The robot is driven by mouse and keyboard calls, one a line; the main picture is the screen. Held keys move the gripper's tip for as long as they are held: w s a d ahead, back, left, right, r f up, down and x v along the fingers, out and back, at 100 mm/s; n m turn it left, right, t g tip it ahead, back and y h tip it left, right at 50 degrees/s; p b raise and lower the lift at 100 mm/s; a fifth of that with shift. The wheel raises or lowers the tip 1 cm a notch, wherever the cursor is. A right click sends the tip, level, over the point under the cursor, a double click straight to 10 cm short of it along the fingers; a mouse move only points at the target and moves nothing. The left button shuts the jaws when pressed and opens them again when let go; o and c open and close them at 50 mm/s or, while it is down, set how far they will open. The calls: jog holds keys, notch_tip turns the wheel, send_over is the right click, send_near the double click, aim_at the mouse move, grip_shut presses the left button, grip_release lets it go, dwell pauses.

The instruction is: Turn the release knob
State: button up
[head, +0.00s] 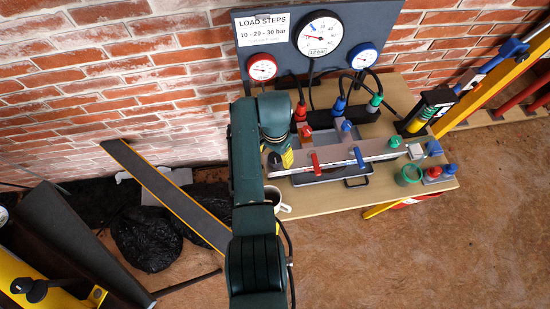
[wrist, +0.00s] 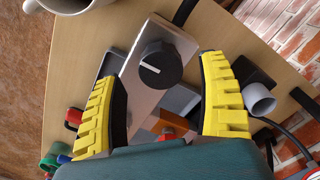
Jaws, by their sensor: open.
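The black round knob (wrist: 160,66) with a white pointer line sits near the end of a silver metal bar (wrist: 135,98) in the wrist view. The knob lies between and slightly beyond the fingertips, with no contact visible. In the head view only a bit of yellow of my gripper (head: 287,159) shows at the left end of the bar.
A white mug (wrist: 62,4) stands close by on the wooden table (head: 337,201). Red and blue levers, hoses and a green cup (head: 409,175) crowd the table's right side. A gauge panel (head: 371,27) stands behind, before the brick wall. A dark beam (head: 165,192) leans at left.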

notch_tip(320, 180, down, 2)
jog(key=shift+f, duration=0.2)
jog(key=c, duration=1.2)
